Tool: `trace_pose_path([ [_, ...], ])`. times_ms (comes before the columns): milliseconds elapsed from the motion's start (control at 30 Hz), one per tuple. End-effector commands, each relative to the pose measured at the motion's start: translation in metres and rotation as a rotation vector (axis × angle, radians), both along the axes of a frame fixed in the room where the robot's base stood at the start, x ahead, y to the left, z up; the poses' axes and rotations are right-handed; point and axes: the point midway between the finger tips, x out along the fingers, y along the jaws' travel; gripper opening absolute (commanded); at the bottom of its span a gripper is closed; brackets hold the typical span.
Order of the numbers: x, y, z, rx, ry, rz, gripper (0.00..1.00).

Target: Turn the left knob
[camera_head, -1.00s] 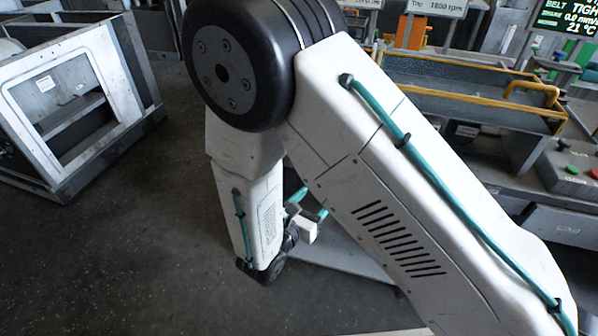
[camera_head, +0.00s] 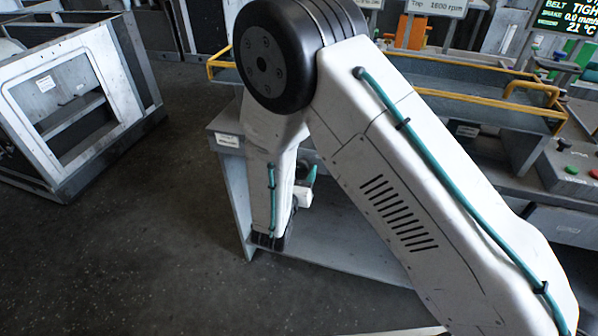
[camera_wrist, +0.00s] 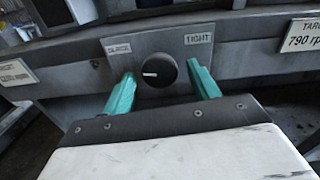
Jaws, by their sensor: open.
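In the wrist view a round black knob (camera_wrist: 157,71) with a white pointer mark sits on a grey panel plate (camera_wrist: 205,55). The mark points left. A small label at the plate's upper left is hard to read, and one at the upper right reads TIGHT (camera_wrist: 198,39). My gripper (camera_wrist: 161,76) is open, with one teal finger on the left of the knob and one on the right. Gaps show between the fingers and the knob, and I cannot tell how far short of it they are. In the head view my arm hides the knob and most of my gripper.
In the head view a grey bench (camera_head: 330,255) stands behind my arm, with a yellow-railed tray (camera_head: 440,95) above. A grey frame housing (camera_head: 70,100) stands left, with free dark floor between.

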Motion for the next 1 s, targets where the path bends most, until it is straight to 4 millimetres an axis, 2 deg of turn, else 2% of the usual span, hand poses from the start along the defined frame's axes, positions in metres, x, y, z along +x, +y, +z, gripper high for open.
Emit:
trace_pose_path([
  [167,0.0002,-0.0001,-0.0001,0.000,0.000,0.000,0.60],
  [200,0.0002,-0.0001,-0.0001,0.000,0.000,0.000,0.58],
  [300,0.0001,0.0000,0.0000,0.000,0.000,0.000,0.30],
  [367,0.0001,0.0000,0.0000,0.000,0.000,0.000,0.16],
  [533,0.0001,-0.0001,0.0000,-0.022,0.008,0.000,0.16],
  [767,-0.0001,-0.0005,0.0001,-0.166,0.062,0.000,0.16],
  [1000,-0.0002,-0.0005,0.0001,-0.181,0.067,0.000,0.16],
])
